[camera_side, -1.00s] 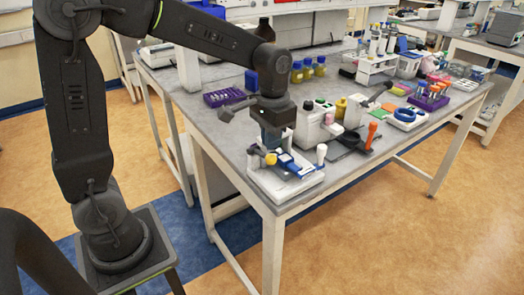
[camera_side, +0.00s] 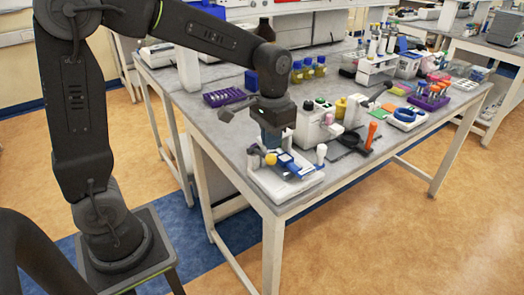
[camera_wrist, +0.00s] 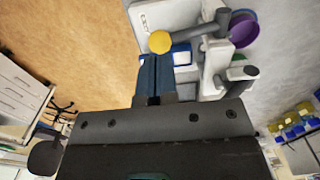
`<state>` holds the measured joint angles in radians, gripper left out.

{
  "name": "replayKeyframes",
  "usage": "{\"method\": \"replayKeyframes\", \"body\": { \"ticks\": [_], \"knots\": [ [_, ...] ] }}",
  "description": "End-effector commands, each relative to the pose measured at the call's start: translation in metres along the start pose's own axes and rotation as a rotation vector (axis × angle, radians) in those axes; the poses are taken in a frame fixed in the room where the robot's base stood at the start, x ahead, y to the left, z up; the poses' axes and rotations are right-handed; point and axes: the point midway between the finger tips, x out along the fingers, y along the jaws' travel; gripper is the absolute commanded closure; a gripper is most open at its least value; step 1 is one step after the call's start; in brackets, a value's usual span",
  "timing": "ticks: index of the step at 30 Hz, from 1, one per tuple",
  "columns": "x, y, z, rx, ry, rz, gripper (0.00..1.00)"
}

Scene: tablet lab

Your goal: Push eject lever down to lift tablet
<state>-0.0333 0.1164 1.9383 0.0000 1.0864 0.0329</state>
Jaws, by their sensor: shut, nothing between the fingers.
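The tablet device is a white base (camera_side: 294,185) at the table's front left corner; it also shows at the top of the wrist view (camera_wrist: 150,15). Its lever is a grey bar (camera_wrist: 190,34) ending in a round yellow knob (camera_wrist: 160,42); the knob also shows in the side view (camera_side: 270,158). My gripper (camera_side: 270,147) points down over the device, shut and empty. In the wrist view its fingertips (camera_wrist: 157,57) appear just below the knob; I cannot tell if they touch it. A blue and white piece (camera_wrist: 181,55) sits beside the fingers. I cannot make out the tablet clearly.
White bench devices (camera_side: 313,125) and an orange-handled tool (camera_side: 371,134) stand to the right. The table's front edge is close to the device.

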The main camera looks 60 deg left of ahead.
Motion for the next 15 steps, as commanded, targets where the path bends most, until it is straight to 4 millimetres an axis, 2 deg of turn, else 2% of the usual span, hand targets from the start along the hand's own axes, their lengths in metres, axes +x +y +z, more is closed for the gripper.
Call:
{"method": "replayKeyframes", "body": {
  "ticks": [15],
  "knots": [
    [0.012,0.000,0.000,0.000,-0.002,0.000,1.00]
  ]
}}
